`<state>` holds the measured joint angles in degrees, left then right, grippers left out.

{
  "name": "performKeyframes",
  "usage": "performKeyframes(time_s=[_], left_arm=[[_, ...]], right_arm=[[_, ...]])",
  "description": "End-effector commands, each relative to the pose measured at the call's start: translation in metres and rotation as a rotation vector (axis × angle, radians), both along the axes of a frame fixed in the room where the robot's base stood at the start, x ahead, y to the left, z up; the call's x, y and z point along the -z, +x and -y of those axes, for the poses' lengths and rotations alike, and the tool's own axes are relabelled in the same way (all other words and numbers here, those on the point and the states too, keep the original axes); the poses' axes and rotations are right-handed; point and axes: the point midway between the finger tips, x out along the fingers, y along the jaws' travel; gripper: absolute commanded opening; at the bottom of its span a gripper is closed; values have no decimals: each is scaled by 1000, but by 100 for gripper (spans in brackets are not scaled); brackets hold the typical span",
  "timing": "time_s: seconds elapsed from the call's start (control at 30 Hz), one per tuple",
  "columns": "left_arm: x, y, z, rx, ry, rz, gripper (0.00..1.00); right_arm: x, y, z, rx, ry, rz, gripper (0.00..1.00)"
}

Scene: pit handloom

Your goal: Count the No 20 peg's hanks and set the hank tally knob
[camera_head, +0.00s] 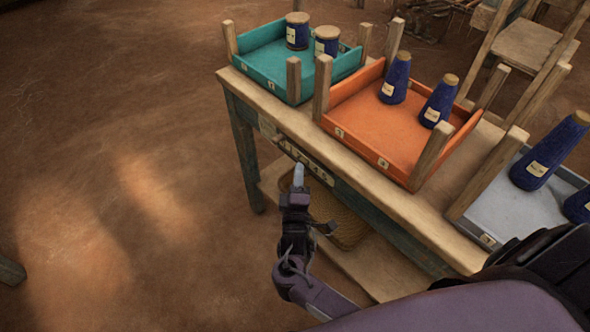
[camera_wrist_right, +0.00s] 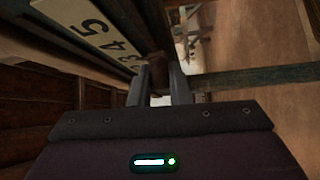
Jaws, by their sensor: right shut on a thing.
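My right gripper (camera_head: 299,174) is at the front edge of the bench, right against a pale number plate (camera_head: 318,171). In the right wrist view the plate (camera_wrist_right: 92,30) shows large dark numerals, among them 3, 4 and 5. The two grey fingers (camera_wrist_right: 161,82) are shut on a small dark brown part beside the plate, which looks like the tally knob (camera_wrist_right: 157,66). The fingers hide most of it, so I cannot tell which number it stands at. I see no No 20 peg and no hanks. My left gripper is not in view.
The wooden bench (camera_head: 398,203) carries a teal tray (camera_head: 262,72), an orange tray (camera_head: 372,128) and a grey tray (camera_head: 485,215), with wooden posts and blue yarn cones or spools. A woven basket (camera_head: 345,228) sits on the lower shelf.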

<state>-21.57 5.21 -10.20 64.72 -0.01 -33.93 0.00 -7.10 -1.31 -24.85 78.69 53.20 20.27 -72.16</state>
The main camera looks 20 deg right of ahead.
Motion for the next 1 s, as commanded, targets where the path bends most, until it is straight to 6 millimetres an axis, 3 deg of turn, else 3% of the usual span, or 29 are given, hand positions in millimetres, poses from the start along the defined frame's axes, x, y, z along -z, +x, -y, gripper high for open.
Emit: performKeyframes(time_s=[0.2, 0.23, 0.4, 0.73, 1.0], left_arm=[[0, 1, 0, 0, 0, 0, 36], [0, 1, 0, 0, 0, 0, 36], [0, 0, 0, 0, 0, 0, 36], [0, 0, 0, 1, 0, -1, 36], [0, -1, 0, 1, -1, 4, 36]], right_arm=[[2, 0, 0, 0, 1, -3, 0], [1, 0, 0, 0, 1, -3, 19], [1, 0, 0, 0, 0, -1, 39], [1, -5, -3, -1, 1, -2, 39], [7, -44, -21, -2, 2, -4, 39]])
